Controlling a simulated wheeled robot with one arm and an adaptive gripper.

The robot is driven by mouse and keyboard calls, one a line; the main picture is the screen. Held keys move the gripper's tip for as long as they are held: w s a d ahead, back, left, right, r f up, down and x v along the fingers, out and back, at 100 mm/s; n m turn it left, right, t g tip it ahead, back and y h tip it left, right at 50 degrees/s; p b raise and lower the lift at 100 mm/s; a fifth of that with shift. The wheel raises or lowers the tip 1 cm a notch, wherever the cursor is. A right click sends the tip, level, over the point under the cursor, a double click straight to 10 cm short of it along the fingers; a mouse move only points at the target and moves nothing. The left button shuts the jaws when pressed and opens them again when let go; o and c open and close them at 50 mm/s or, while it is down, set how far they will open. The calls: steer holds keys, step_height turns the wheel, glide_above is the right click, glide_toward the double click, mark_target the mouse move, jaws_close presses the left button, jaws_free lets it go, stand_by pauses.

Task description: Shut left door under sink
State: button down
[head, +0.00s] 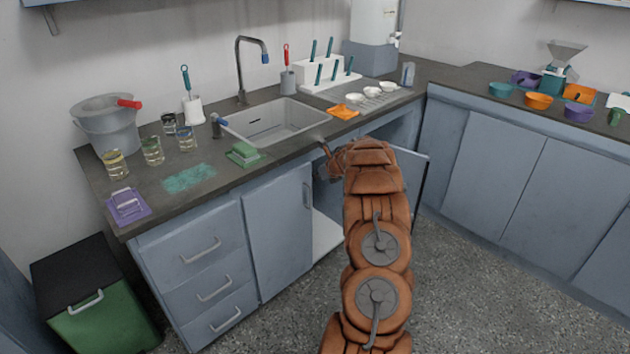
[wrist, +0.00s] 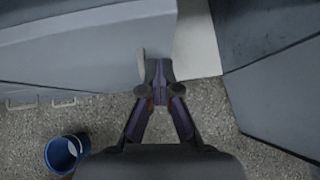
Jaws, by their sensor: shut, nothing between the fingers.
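The left door (head: 280,232) under the sink is a grey-blue panel with an upright handle (head: 307,188) near its right edge. In the head view it lies flush, or nearly so, with the drawer fronts on its left; I cannot tell if a small gap is left. My gripper (head: 327,160) is just right of the door's upper right corner, below the counter edge. In the wrist view my gripper (wrist: 158,72) is shut and empty, close beside the pale handle (wrist: 142,68); contact is unclear. The arm hides part of the cabinet opening.
The right door (head: 424,185) stands open, and it shows as a dark panel (wrist: 275,95) in the wrist view. The pale cabinet floor (wrist: 197,45) shows between the doors. A blue bucket (wrist: 66,153) stands on the floor. The sink (head: 275,120) is above.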

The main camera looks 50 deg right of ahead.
steer(key=d+b+v, duration=0.1)
steer(key=v, duration=0.9)
steer(key=shift+s+a, duration=0.15)
steer(key=shift+s, duration=0.4)
